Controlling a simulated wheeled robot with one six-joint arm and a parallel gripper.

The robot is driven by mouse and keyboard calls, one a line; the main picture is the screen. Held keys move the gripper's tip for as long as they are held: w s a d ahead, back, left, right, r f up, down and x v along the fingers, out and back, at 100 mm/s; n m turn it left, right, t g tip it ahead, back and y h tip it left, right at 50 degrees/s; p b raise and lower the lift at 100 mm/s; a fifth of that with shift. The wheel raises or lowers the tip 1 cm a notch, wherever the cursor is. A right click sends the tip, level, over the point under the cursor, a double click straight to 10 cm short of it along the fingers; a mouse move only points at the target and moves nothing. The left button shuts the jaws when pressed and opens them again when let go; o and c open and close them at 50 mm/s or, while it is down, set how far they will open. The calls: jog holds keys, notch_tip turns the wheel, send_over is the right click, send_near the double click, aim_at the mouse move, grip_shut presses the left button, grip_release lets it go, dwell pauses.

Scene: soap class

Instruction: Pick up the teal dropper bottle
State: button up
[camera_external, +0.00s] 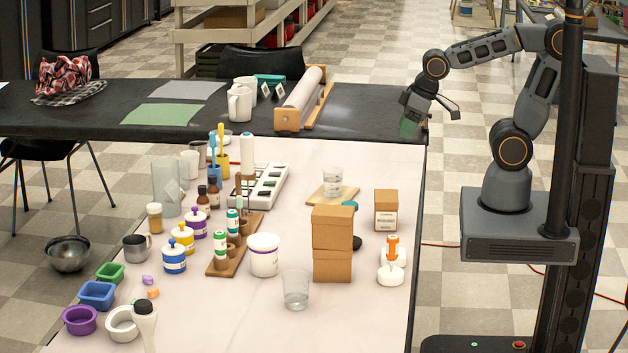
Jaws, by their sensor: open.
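I cannot tell for certain which item is the teal dropper bottle. A wooden rack (217,266) on the white table holds small white-and-green bottles; one with a teal-green band (232,222) stands behind another with a green band (220,246). A slim pale-green item (240,203) rises from the rack's far end. My gripper (433,121) is open at the upper right, above the far right corner of the tables, well away from the rack. A small dark-green patch shows under one finger; I cannot tell what it is.
Stacked cardboard boxes (332,262), a white tub (263,256) and a clear glass (295,289) stand right of the rack. Yellow (182,238) and blue (174,258) lidded jars stand left of it.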

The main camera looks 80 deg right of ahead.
jog(key=w+a+f+n+t+y+b, duration=0.1)
jog(key=w+a+f+t+b, duration=0.15)
jog(key=w, duration=0.55)
jog(key=w+a+f+t+b, duration=0.1)
jog(key=w+a+f+t, duration=0.15)
jog(key=w, duration=0.45)
jog(key=n+t+y+b, duration=0.2)
jog(key=t+b, duration=0.2)
jog(key=b, duration=0.1)
send_near(231, 217)
jog(key=shift+d+f+p+x, duration=0.15)
jog(key=shift+d+x, duration=0.1)
jog(key=shift+x, duration=1.45)
jog(key=shift+d+f+p+x, duration=0.1)
jog(key=shift+d+x, duration=0.1)
jog(key=shift+x, duration=1.5)
jog(key=shift+d+f+p+x, duration=0.15)
jog(key=shift+d+x, duration=0.1)
jog(key=shift+x, duration=1.5)
jog(key=c, duration=1)
jog(key=shift+r, duration=0.15)
